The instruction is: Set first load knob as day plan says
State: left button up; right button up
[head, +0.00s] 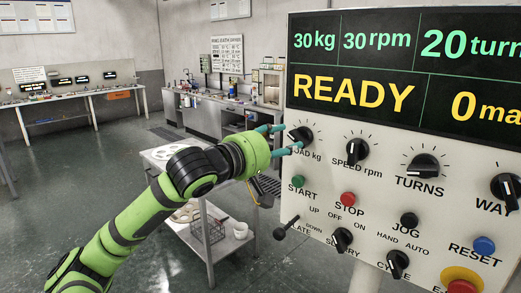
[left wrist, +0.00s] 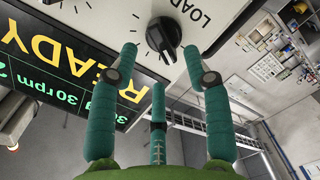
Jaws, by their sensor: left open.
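The load knob (head: 303,134) is black with a pale pointer line, at the upper left of the white control panel (head: 330,178). Its "LOAD kg" label is partly hidden by my fingers. In the left wrist view the knob (left wrist: 163,36) lies between and just beyond my fingertips. My left gripper (head: 288,138) is open, its teal fingers pointing at the knob. In the left wrist view the left gripper (left wrist: 161,50) has one finger on each side of the knob and a third below; I cannot tell if any touches. The display (head: 350,92) reads 30 kg, 30 rpm, 20 and READY. My right gripper is not in view.
Beside the load knob are the speed knob (head: 355,150) and turns knob (head: 423,167). Below are a green start button (head: 298,181), a red stop button (head: 347,199) and switches. A metal cart (head: 210,243) stands behind my left arm. A printed chart (head: 227,54) hangs at the back.

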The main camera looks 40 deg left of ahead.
pick_arm(q)
jog(key=s, duration=0.7)
jog(key=shift+a+r, duration=0.2)
dwell(0.4)
